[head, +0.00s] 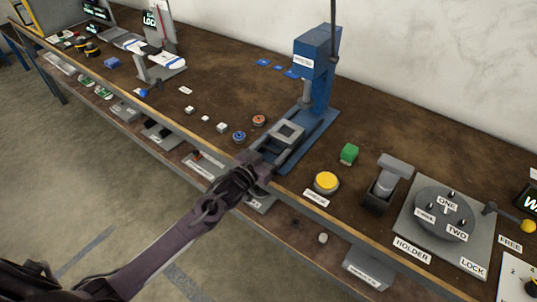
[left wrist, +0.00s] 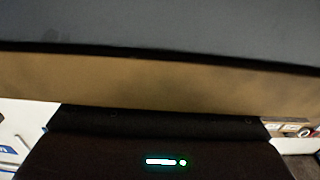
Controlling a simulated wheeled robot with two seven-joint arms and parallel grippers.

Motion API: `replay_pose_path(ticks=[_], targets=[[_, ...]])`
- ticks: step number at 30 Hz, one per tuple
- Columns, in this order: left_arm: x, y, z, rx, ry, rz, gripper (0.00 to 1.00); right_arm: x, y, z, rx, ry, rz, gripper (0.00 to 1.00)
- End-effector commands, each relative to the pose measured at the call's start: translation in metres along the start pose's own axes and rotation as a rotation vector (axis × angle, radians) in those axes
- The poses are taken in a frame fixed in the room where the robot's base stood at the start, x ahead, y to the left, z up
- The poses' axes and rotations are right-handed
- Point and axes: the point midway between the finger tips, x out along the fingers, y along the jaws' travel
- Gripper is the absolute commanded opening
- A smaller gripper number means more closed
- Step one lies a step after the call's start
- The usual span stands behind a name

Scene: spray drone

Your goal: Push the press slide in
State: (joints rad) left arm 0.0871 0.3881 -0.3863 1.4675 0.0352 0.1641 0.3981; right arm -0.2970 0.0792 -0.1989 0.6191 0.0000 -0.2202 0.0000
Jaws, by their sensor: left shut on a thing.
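The blue press (head: 318,70) stands at the back of the bench on a blue base. Its grey press slide (head: 288,133), with a square frame, sits out in front of the column toward the bench edge. My left gripper (head: 258,166) is shut on the front end of the slide, low at the bench's front edge; the fingertips are hard to make out. In the left wrist view a dark gripper body fills the bottom, with a blurred brown band and a grey surface close above. My right gripper is not in view.
Blue (head: 239,136) and orange (head: 259,120) round parts lie left of the slide. A lower shelf (head: 140,118) runs beneath the bench.

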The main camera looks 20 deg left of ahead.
Motion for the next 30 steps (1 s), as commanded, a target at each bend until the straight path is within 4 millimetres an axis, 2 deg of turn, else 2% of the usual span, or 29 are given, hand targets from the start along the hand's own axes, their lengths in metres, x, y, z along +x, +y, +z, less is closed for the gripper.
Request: replay_pose_path(ticks=[4, 5, 8, 18, 30], targets=[[-0.002, 0.001, 0.004, 0.001, -0.010, 0.001, 0.24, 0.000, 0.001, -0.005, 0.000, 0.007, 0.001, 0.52], [-0.002, 0.001, 0.004, 0.001, -0.010, 0.001, 0.69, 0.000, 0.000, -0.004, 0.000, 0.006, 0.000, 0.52], [-0.002, 0.001, 0.004, 0.001, -0.010, 0.001, 0.81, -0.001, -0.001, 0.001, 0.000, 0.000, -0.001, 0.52], [-0.006, 0.000, 0.005, 0.001, -0.009, 0.000, 0.81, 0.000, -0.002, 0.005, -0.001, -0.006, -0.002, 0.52], [-0.066, 0.000, 0.006, 0.001, -0.012, 0.000, 0.81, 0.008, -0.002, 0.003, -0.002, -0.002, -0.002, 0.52]])
